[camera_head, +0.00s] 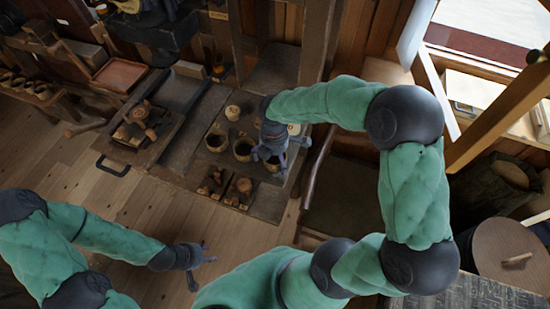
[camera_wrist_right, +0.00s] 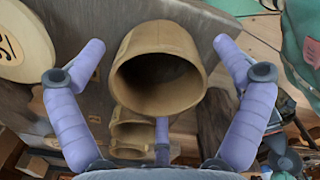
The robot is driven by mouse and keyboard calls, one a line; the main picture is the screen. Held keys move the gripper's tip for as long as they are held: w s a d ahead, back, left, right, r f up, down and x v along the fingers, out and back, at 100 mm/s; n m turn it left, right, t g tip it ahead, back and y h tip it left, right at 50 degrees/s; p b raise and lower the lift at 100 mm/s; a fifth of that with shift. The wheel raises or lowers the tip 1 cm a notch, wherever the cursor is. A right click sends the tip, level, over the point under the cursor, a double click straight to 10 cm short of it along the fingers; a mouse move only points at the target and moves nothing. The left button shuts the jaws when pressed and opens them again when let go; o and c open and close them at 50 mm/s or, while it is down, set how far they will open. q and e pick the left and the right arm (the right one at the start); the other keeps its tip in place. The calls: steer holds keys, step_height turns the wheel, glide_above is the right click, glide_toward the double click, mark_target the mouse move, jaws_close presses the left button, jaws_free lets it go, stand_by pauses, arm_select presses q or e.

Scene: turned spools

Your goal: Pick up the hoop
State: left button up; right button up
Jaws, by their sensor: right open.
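A hollow tan hoop (camera_wrist_right: 133,55) with a dark inside sits between the spread fingers of my right gripper (camera_wrist_right: 160,48) in the wrist view. The fingers are open, with space on both sides of the hoop. In the head view my right gripper (camera_head: 269,152) is low over the bench, beside several similar tan rings, including one to its left (camera_head: 243,149) and another further left (camera_head: 216,141). A ring under the fingers is partly hidden, and I cannot tell which one matches the wrist view. My left gripper (camera_head: 197,262) is open and empty above the floor.
Two more tan rings (camera_wrist_right: 130,133) lie below the hoop in the wrist view. A pale round disc (camera_wrist_right: 24,42) with a dark mark is at left. In the head view small wooden stands (camera_head: 240,188) occupy the bench front. The wooden floor (camera_head: 135,205) at left is clear.

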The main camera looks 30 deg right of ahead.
steer(key=c, duration=0.9)
steer(key=shift+r, duration=0.6)
step_height(320, 180, up, 2)
steer(key=shift+r+p, duration=0.25)
steer(key=shift+p, duration=0.4)
steer(key=s+a+r+p, duration=0.1)
steer(key=s+a+r, duration=0.4)
steer(key=s+r, duration=0.1)
steer(key=s, duration=0.1)
steer(key=s+a+r+p, duration=0.1)
steer(key=s+a+r, duration=0.2)
steer(key=s, duration=0.1)
steer(key=shift+a+r+p, duration=0.2)
steer(key=shift+a+p, duration=0.1)
steer(key=shift+p, duration=0.05)
